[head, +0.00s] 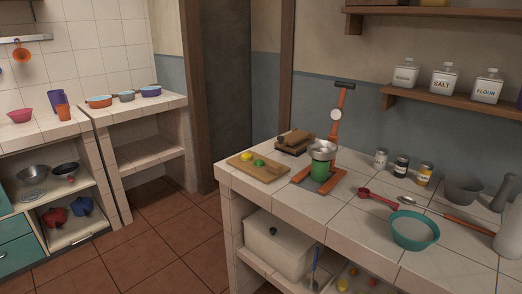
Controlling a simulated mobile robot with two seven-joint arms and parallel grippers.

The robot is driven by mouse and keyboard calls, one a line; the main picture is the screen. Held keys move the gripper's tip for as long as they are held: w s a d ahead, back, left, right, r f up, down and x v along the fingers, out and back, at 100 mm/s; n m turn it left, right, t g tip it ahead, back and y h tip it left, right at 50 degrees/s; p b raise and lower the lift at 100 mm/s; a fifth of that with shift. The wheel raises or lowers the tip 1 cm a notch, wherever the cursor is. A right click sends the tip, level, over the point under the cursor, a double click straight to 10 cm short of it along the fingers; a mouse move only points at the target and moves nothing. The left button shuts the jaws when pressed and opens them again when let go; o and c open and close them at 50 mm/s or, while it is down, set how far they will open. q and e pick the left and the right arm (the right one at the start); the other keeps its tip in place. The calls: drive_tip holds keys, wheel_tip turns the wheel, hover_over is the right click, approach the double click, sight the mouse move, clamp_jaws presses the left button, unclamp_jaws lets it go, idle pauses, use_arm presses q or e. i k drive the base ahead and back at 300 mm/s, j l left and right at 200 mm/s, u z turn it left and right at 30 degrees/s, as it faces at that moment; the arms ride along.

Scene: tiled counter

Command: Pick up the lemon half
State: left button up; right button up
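A small yellow piece, which looks like the lemon half (246,156), lies on a wooden cutting board (272,174) at the left end of the tiled counter. A green piece (259,163) lies just right of it on the same board. They are too small to tell which way any cut face points. Neither of my grippers shows in the head view.
An orange press (337,120) with a metal bowl and green cup stands right of the board. Brown wooden blocks (295,140) sit behind it. Jars, a red scoop (378,197), a teal bowl (414,230) and a ladle (445,214) lie farther right.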

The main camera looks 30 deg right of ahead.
sight(246, 156)
drive_tip(key=i+j+z, duration=0.15)
drive_tip(key=i+z, duration=0.15)
drive_tip(key=z, duration=0.15)
drive_tip(key=i+j+z, duration=0.25)
drive_tip(key=z, duration=0.15)
drive_tip(key=i+j+z, duration=0.3)
drive_tip(key=z, duration=0.15)
drive_tip(key=i+j+z, duration=0.2)
drive_tip(key=j+z, duration=0.2)
drive_tip(key=i+j+z, duration=0.1)
drive_tip(key=j+z, duration=0.35)
